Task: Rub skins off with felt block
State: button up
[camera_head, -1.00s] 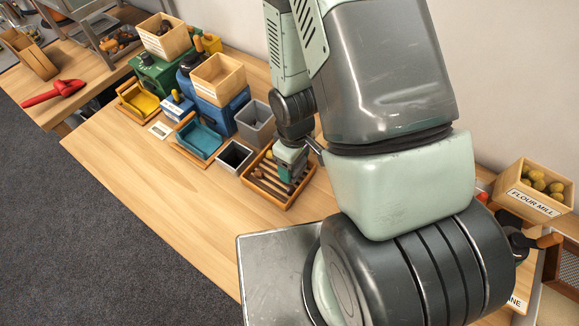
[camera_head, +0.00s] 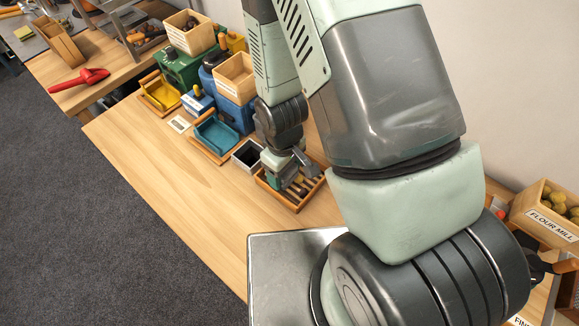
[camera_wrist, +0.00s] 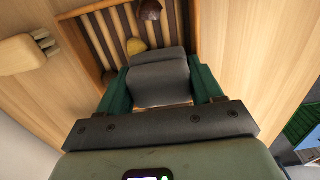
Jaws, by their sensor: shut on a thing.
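My gripper (camera_wrist: 160,90) has dark green fingers shut on a grey felt block (camera_wrist: 160,72), one finger at each side. It is over the slatted wooden tray (camera_wrist: 84,28), which has dark gaps between its slats. A brown chestnut (camera_wrist: 150,10) lies on the slats beyond the block. A yellowish, paler nut (camera_wrist: 136,46) lies just past the block's far edge. Whether the block touches the slats or a nut is hidden. In the head view my gripper (camera_head: 276,180) is at the left part of the tray (camera_head: 297,209), partly covering it.
A dark-lined bin (camera_head: 247,155) stands left of the tray, beside a teal tray (camera_head: 215,136). Blue and green machines with wooden boxes stand further back left. A light wooden object (camera_wrist: 20,54) lies left of the tray in the wrist view. The front tabletop (camera_head: 190,185) is clear.

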jog(key=shift+w+a, duration=0.4)
jog(key=shift+a, duration=0.2)
jog(key=shift+w+a, duration=0.35)
jog(key=shift+a, duration=0.25)
jog(key=shift+w+r, duration=0.1)
jog(key=shift+r, duration=0.15)
notch_tip(320, 180, up, 8)
jog(key=shift+s+d+f, duration=0.2)
jog(key=shift+d+f, duration=0.05)
